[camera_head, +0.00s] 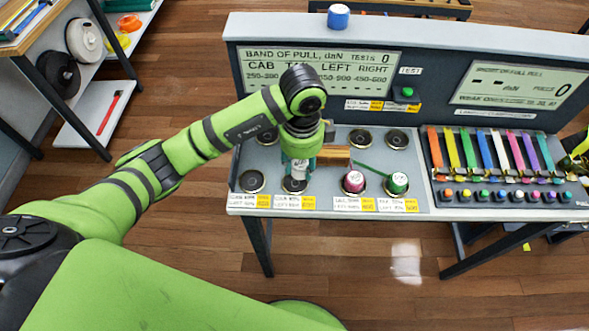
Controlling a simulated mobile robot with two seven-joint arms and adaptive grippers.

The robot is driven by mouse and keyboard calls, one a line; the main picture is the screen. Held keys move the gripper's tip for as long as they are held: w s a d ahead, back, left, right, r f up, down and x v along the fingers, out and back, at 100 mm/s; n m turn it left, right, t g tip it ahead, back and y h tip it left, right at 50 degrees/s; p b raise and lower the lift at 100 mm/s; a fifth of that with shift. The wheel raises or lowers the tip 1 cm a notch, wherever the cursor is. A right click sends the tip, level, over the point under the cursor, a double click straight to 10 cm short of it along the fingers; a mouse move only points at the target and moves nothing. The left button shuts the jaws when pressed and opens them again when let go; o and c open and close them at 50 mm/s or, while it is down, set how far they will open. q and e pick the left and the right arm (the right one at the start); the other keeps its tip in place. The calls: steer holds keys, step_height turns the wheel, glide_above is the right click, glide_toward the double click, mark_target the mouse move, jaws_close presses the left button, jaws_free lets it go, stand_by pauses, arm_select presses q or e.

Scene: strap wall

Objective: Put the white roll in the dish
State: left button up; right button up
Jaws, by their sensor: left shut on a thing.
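My left gripper (299,166) points down over the front of the grey bench and is shut on the white roll (298,172), which shows between its teal fingertips. Directly below it is a dark round dish (294,187) with a metal rim, in the front row. I cannot tell whether the roll touches the dish. Another front dish (251,181) to the left is empty. A pink roll (353,181) and a green roll (397,183) stand in the front dishes to the right. My right gripper is not in view.
Empty dishes (360,138) sit in the back row. A wooden block (335,156) lies just right of my gripper. Coloured straps (485,150) fill a rack at right. The display panel (420,75) rises behind.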

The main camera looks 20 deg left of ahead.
mark_target(295, 183)
arm_select(q)
steer(key=shift+s+a+f, duration=0.25)
steer(key=shift+a+f, duration=0.15)
steer(key=shift+a, duration=0.15)
step_height(295, 183, down, 3)
steer(key=shift+f+p, duration=0.15)
steer(key=shift+p, duration=0.6)
steer(key=shift+f, duration=0.3)
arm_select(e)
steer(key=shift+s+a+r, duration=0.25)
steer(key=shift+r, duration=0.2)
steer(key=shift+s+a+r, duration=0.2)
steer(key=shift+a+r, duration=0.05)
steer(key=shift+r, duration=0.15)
arm_select(q)
steer(key=shift+f, duration=0.1)
steer(key=shift+f, duration=0.15)
steer(key=o, duration=1.2)
steer(key=shift+c, duration=0.2)
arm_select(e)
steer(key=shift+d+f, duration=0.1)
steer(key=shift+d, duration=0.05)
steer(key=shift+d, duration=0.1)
